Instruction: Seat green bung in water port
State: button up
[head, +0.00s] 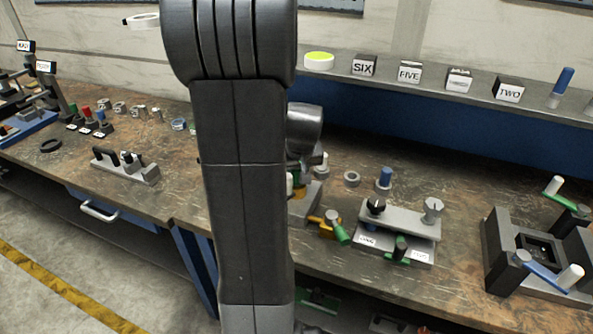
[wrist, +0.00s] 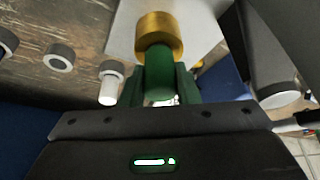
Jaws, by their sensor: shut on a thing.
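The green bung (wrist: 159,80) is a green cylinder between the fingers of my gripper (wrist: 158,70) in the wrist view. My gripper is shut on it. A brass ring (wrist: 158,32) lies straight beyond the bung, in front of a pale grey block (wrist: 195,25). The ring lines up with the bung and overlaps its far end. I cannot tell whether the bung is inside the ring or only against it. A brass fitting (head: 323,222) with a green handle (head: 342,235) shows just right of my arm.
A grey clamp fixture (head: 400,221) with black and grey knobs stands to the right. A blue-topped peg (head: 384,176) and a grey ring (head: 351,179) are behind it. A fixture with a blue lever (head: 545,275) is at far right.

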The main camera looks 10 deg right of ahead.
jog(key=shift+f, duration=0.1)
jog(key=o, duration=1.1)
jog(key=shift+c, duration=0.2)
jog(key=shift+r, duration=0.3)
jog(key=v, duration=1.1)
jog(key=shift+s+r, duration=0.3)
jog(key=x, duration=1.2)
jog(key=shift+w, duration=0.15)
jog(key=shift+r, duration=0.8)
